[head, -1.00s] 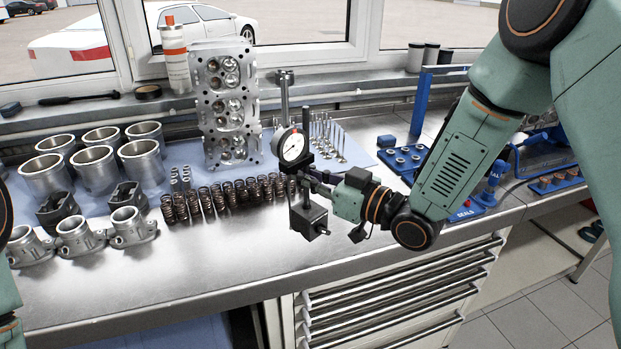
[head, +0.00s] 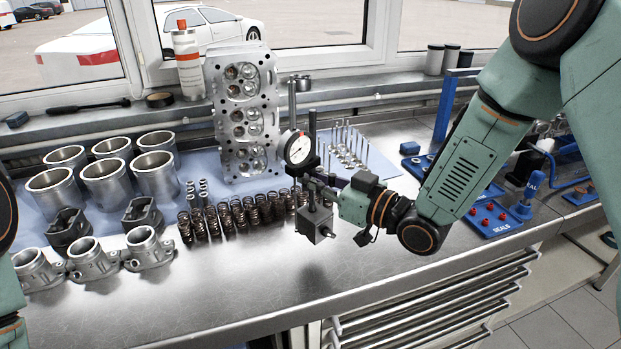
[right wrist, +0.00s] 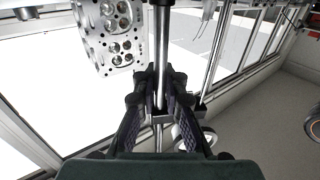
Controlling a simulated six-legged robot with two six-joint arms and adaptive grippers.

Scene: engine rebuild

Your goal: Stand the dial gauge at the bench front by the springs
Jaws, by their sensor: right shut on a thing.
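The dial gauge (head: 298,148) has a round white dial on an upright post and a dark block base (head: 315,223). My right gripper (head: 324,188) is shut on its stand and holds it upright above the bench, with a shadow below the base. In the right wrist view, the two fingers (right wrist: 160,85) close around the metal post (right wrist: 160,45). The springs (head: 235,214) stand in a row on the bench, just left of the gauge in the head view; the gauge hides part of the row's right end. My left gripper is out of view.
The bench front (head: 225,285) is bare metal below the springs. Housings (head: 93,259) and cylinder liners (head: 103,180) stand to the left. A cylinder head (head: 246,120) and valves (head: 347,147) are behind. A blue seals tray (head: 490,216) is to the right.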

